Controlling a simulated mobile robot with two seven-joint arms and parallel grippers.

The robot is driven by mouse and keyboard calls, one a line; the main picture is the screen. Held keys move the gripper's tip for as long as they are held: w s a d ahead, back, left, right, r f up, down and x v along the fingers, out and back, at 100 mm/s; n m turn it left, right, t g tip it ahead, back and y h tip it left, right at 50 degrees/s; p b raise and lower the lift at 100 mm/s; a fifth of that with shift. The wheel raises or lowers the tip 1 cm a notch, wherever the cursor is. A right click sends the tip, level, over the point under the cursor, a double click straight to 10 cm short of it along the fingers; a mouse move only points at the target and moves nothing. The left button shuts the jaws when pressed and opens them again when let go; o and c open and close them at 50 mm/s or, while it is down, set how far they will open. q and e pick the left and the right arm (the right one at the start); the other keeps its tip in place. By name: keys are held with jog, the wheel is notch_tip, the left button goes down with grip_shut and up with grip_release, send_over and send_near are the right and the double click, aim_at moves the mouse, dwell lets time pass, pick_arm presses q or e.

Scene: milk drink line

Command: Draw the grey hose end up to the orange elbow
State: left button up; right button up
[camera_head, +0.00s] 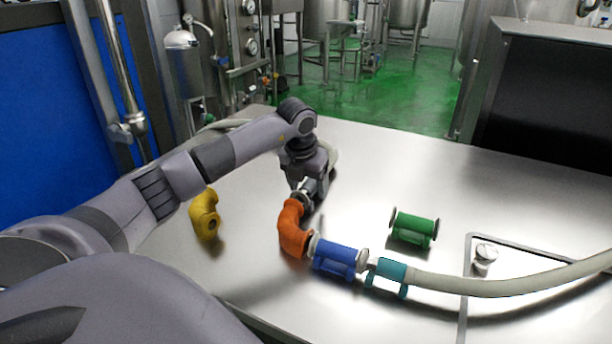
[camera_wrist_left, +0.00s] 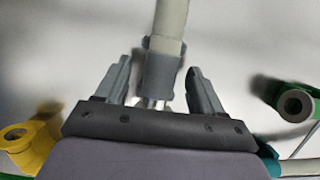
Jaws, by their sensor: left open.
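The grey hose end (camera_wrist_left: 162,72), a pale hose with a grey coupling, lies between the fingers of my left gripper (camera_wrist_left: 157,78) in the left wrist view, with a gap on each side. My left gripper is open. In the head view it (camera_head: 309,188) points down just behind the orange elbow (camera_head: 292,232), and mostly hides the hose end. The orange elbow stands on the steel table, its near end against the blue pipe piece (camera_head: 337,257). The elbow is hidden in the wrist view. My right gripper is out of view.
A teal piece (camera_head: 388,274) and a pale hose (camera_head: 500,287) continue the line right. A green piece (camera_head: 412,228) stands behind them. A yellow elbow (camera_head: 204,214) stands left. A small metal fitting (camera_head: 485,257) sits right. The table's back right is clear.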

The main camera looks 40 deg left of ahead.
pick_arm(q)
jog(key=shift+x, duration=0.95)
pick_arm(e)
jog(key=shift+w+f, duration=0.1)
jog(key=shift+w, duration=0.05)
pick_arm(q)
grip_shut()
jog(key=shift+s, duration=0.15)
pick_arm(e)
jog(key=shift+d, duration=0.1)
pick_arm(q)
jog(key=shift+s+d, duration=0.25)
jog(key=shift+s, duration=0.25)
jog(key=shift+s+d, duration=0.3)
jog(key=shift+s, duration=0.25)
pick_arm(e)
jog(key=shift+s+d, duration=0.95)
